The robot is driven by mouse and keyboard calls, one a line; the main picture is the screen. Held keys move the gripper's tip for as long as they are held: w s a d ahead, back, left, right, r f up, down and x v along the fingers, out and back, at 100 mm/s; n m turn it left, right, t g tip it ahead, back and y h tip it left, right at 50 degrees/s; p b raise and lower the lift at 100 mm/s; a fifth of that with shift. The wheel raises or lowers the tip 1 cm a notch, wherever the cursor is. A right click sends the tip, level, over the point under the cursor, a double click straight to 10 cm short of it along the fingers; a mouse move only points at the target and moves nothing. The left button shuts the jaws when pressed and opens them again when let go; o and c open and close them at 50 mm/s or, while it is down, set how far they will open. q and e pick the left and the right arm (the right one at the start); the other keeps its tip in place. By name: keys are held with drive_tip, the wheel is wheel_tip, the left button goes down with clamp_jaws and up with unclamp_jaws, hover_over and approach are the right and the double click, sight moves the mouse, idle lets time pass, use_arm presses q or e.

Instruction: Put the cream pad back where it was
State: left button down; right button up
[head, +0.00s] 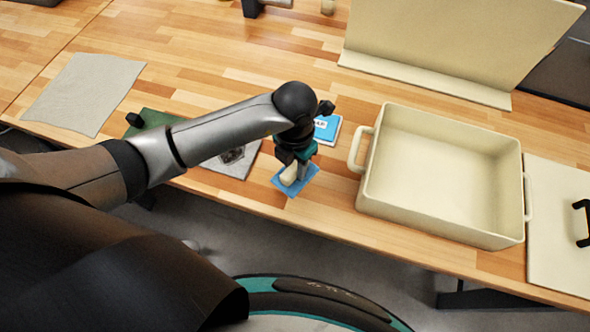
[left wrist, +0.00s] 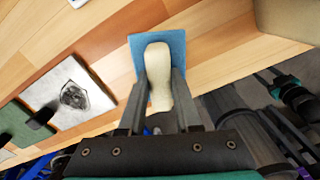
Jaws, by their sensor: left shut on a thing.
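My left gripper (head: 292,172) is shut on a cream pad (left wrist: 158,75), pale and rounded at its top, near the front edge of the wooden table. In the head view the cream pad (head: 289,174) is partly hidden by the fingers. A blue square (head: 307,178) shows right under or behind the pad; it also shows in the left wrist view (left wrist: 176,42). I cannot tell whether the two are joined or only touching. A dark part with teal at the right of the left wrist view looks like my right gripper (left wrist: 284,86); its jaws are unclear.
A cream tray (head: 374,165) with handles stands right of the gripper. A blue-and-white booklet (head: 326,127) lies behind it. A grey tile (head: 238,168) with a dark patch and a green board (head: 150,119) lie left. A grey cloth (head: 83,92) lies farther left.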

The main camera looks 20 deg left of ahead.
sight(295, 173)
use_arm(q)
drive_tip(key=shift+f, duration=1.4)
drive_tip(key=shift+f, duration=0.2)
drive_tip(key=c, duration=0.6)
unclamp_jaws()
drive_tip(key=shift+r, duration=0.1)
wheel_tip(295, 173, up, 12)
drive_tip(key=shift+r, duration=0.15)
